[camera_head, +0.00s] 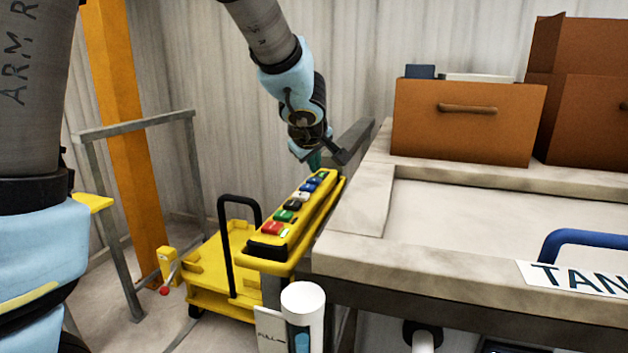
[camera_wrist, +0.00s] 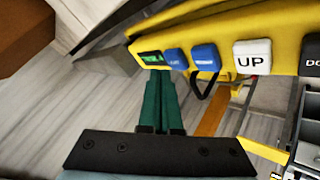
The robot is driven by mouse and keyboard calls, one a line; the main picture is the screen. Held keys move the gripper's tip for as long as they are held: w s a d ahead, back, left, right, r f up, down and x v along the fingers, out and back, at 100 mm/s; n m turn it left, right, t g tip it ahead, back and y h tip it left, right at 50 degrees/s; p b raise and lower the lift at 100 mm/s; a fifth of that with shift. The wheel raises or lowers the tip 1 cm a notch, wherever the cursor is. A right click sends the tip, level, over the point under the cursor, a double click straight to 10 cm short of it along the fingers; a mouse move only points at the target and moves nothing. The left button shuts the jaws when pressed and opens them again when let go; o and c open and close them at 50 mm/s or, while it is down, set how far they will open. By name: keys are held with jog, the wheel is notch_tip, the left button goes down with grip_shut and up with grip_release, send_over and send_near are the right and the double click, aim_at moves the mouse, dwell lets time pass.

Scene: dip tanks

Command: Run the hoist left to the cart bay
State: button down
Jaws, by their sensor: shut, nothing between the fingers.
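A yellow control pendant (camera_head: 298,222) slopes beside the tank's left edge, with red, green, black, white and blue buttons in a row. In the wrist view, two blue buttons (camera_wrist: 190,57) sit beside a small green display (camera_wrist: 152,58); their lettering is too small to read. A white UP button (camera_wrist: 252,56) and a black button partly cut off follow to the right. My gripper (camera_head: 316,163) is shut and empty at the pendant's far end. Its green fingertips (camera_wrist: 158,76) appear by the display and nearest blue button; contact cannot be told. The hoist itself is not visible.
A yellow cart (camera_head: 212,282) with a black handle stands left of the pendant. A grey rail (camera_head: 135,124) and orange post (camera_head: 122,130) stand behind it. The tank's pale rim (camera_head: 450,285) and brown boxes (camera_head: 465,130) fill the right. A white cylinder (camera_head: 303,300) stands in front.

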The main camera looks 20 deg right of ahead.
aim_at(315, 181)
jog(key=shift+f, duration=0.1)
dwell(0.7)
jog(key=shift+f+b, duration=0.35)
jog(key=shift+b, duration=0.4)
jog(key=shift+f+b, duration=0.45)
jog(key=shift+b, duration=0.2)
dwell(0.5)
jog(key=shift+r, duration=0.1)
jog(key=shift+r+p, duration=0.6)
jog(key=shift+r, duration=0.2)
jog(key=shift+r+p, duration=1.75)
jog(key=shift+r, duration=0.8)
dwell(2.0)
